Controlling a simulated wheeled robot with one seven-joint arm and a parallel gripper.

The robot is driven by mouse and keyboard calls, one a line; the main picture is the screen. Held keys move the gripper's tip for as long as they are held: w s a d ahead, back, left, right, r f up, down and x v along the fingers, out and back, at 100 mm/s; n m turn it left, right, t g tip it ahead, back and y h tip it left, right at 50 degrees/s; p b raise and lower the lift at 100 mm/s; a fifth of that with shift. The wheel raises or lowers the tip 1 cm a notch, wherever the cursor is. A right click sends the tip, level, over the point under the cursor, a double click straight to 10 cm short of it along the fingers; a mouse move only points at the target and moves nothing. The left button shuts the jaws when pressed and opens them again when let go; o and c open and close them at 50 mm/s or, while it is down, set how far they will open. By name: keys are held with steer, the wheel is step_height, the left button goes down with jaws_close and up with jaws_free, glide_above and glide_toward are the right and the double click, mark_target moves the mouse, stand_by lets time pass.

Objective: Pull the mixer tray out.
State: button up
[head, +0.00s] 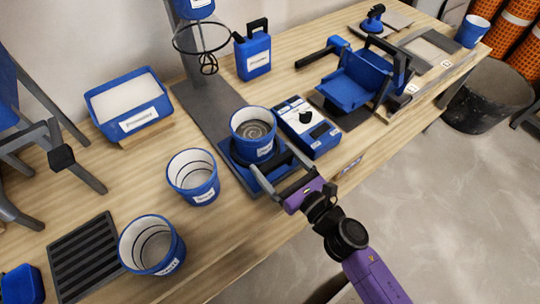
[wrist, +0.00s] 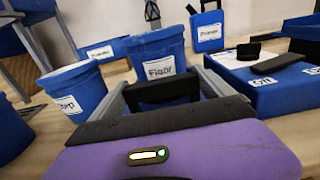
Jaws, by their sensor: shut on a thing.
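The blue mixer tray (head: 240,172) lies low at the front end of the grey mixer base (head: 208,108), near the table's front edge. A blue bucket (head: 253,134) with grey contents stands upright on it; its labelled side shows in the wrist view (wrist: 157,62). My gripper (head: 290,178) is at the tray's front and is shut on its black handle. The handle (wrist: 162,92) shows between the grey fingers in the wrist view. The fingers and bucket hide part of the tray.
A control box (head: 308,128) stands close right of the tray. Two blue buckets (head: 192,176) (head: 152,245) stand to the left, by a dark slatted grate (head: 84,256). A wire whisk (head: 208,62) hangs above the base. Floor space in front of the table is clear.

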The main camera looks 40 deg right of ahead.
steer(key=shift+s, duration=0.1)
steer(key=o, duration=1.8)
steer(key=s+b, duration=0.1)
steer(key=s, duration=0.6)
steer(key=shift+s+f+b, duration=0.1)
steer(key=shift+f+b, duration=0.05)
steer(key=shift+b, duration=0.2)
steer(key=shift+s, duration=0.3)
